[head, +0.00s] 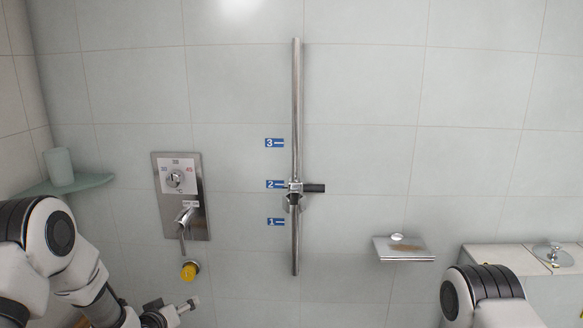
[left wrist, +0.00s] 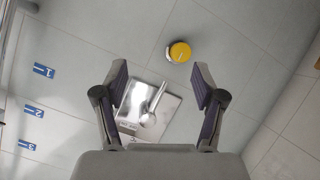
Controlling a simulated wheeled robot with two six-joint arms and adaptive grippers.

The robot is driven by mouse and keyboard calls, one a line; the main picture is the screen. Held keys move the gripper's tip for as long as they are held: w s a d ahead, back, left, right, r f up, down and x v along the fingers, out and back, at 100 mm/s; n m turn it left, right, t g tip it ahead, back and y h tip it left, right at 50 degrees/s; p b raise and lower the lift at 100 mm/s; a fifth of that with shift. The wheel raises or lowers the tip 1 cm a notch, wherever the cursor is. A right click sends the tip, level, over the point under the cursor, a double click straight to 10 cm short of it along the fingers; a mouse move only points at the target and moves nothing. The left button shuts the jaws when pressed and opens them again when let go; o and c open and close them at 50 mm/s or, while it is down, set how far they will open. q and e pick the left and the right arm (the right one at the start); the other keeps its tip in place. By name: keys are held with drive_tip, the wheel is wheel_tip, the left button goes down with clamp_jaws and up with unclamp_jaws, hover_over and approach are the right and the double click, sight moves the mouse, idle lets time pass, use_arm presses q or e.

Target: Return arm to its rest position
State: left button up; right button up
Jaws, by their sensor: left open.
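My left arm comes in at the lower left of the head view, and its gripper (head: 187,306) is at the bottom edge, below the shower control panel. In the left wrist view my left gripper (left wrist: 160,80) has its two fingers spread wide with nothing between them that it holds. The metal control panel (left wrist: 170,108) and a round yellow knob (left wrist: 180,52) show beyond the fingers, apart from them. My right arm shows at the lower right of the head view, but its gripper is out of the picture.
A shower rail (head: 296,105) with a slider (head: 295,187) stands mid-wall beside blue number labels. The control panel (head: 202,222) and yellow knob (head: 189,271) are left of it. A glass corner shelf (head: 92,181) holds a cup (head: 59,167). A soap dish (head: 404,253) is at right.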

use_arm(q)
drive_tip(key=s+d+f+m+g, duration=0.15)
drive_tip(key=s+f+g, duration=0.25)
drive_tip(key=s+f, duration=0.65)
drive_tip(key=s+d+f+g, duration=0.3)
drive_tip(key=s+f, duration=0.7)
drive_tip(key=s, duration=0.2)
drive_tip(key=s+f+m+g+y, duration=0.1)
drive_tip(key=s+g, duration=0.4)
drive_tip(key=s, duration=1.3)
drive_tip(key=shift+a+f+m+g+y+b, duration=0.15)
drive_tip(key=shift+a+m+g+y+b, duration=0.15)
drive_tip(key=shift+a+m+g, duration=0.2)
